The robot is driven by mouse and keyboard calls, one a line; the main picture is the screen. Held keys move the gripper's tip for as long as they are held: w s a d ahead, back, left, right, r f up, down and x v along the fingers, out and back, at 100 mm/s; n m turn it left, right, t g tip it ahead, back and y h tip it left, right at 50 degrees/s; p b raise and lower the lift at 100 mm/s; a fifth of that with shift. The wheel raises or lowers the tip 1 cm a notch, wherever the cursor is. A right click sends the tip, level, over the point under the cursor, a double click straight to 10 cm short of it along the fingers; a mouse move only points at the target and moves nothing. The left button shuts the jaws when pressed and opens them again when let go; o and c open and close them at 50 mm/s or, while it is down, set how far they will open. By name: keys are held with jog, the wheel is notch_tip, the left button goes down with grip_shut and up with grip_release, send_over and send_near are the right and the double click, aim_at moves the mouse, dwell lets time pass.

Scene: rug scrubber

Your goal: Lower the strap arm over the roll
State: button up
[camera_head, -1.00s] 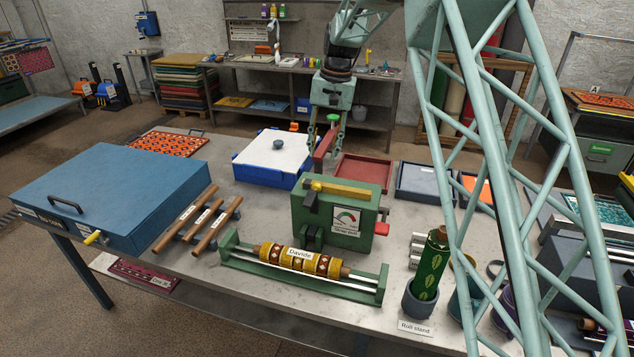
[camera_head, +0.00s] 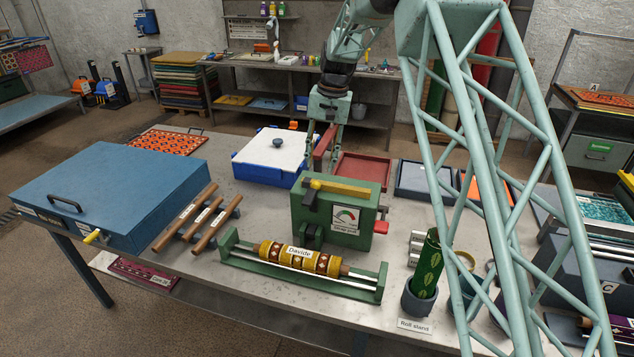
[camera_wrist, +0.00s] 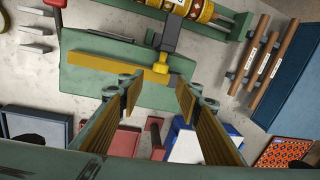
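The strap arm appears to be the yellow bar (camera_head: 344,189) along the top of the green gauge box (camera_head: 362,216), with a yellow knob and dark bracket at its left end. It also shows in the wrist view (camera_wrist: 105,61). The roll (camera_head: 325,262), yellow and patterned with a "Davide" label, lies in the green cradle (camera_head: 368,290) in front of the box; its edge shows in the wrist view (camera_wrist: 198,11). My gripper (camera_head: 322,168) is behind and above the box. In the wrist view its fingers (camera_wrist: 158,98) are apart and empty, with the bar beyond them.
A red upright piece (camera_head: 324,142) stands behind the box, close to my gripper. A blue-and-white case (camera_head: 272,155) and a red tray (camera_head: 365,170) are behind. Brown rods (camera_head: 200,217) lie left, and a green roll in a stand (camera_head: 426,265) stands right.

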jog(key=shift+a+f+p, duration=0.1)
jog(key=shift+a+f, duration=0.1)
jog(key=shift+f, duration=1.3)
jog(key=shift+a+f+p, duration=0.15)
jog(key=shift+a+f, duration=0.05)
jog(key=shift+f, duration=1.25)
jog(key=shift+a+f+p, duration=0.1)
jog(key=shift+a+f, duration=0.1)
jog(key=shift+f, duration=1.3)
grip_shut()
